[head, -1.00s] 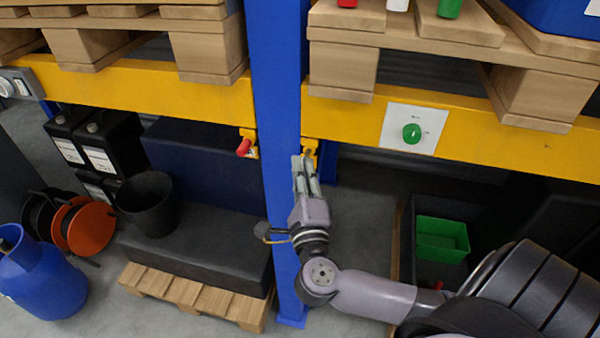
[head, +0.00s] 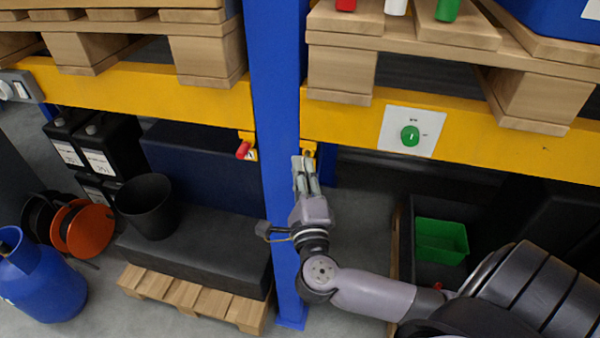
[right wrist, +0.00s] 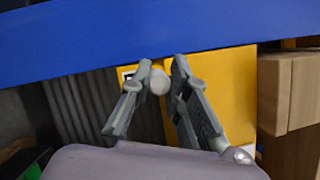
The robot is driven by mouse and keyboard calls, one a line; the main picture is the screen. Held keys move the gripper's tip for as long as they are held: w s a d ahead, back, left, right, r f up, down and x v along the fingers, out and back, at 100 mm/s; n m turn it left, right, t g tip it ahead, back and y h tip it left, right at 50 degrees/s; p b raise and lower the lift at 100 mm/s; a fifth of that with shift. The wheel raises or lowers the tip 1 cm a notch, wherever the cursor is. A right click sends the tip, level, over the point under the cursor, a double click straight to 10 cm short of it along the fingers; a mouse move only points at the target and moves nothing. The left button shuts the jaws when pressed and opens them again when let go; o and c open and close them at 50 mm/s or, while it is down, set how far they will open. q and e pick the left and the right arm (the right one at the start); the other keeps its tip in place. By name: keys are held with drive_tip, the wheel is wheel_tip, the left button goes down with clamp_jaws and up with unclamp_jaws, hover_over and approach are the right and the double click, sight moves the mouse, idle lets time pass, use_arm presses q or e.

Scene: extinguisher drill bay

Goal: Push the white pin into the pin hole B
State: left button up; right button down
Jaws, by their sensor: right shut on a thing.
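My right gripper (head: 304,162) reaches up along the blue post, its fingertips at the yellow bracket (head: 309,148) on the post's right side. In the right wrist view the gripper (right wrist: 157,88) is shut on the white pin (right wrist: 159,82), whose pale round end shows between the fingertips. The yellow bracket plate (right wrist: 222,92) is right behind it, with a small label partly visible. The pin hole is hidden behind the pin and fingers, so I cannot tell how deep the pin sits. The hole's letter is not readable. My left gripper is out of view.
A red pin (head: 243,150) sits at another bracket left of the blue post (head: 282,80). A green bin (head: 441,240) is low at right; a black bucket (head: 150,206) stands left.

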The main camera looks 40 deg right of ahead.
drive_tip(key=shift+w+d+r+p, duration=0.1)
drive_tip(key=shift+w+d+p, duration=0.3)
drive_tip(key=shift+w+d, duration=0.35)
idle(1.1)
drive_tip(key=c, duration=1.5)
unclamp_jaws()
drive_tip(key=shift+d, duration=0.15)
drive_tip(key=shift+o, duration=0.3)
drive_tip(key=shift+s+f, duration=0.15)
drive_tip(key=shift+f, duration=0.05)
drive_tip(key=v, duration=0.8)
drive_tip(key=shift+s+a, duration=0.3)
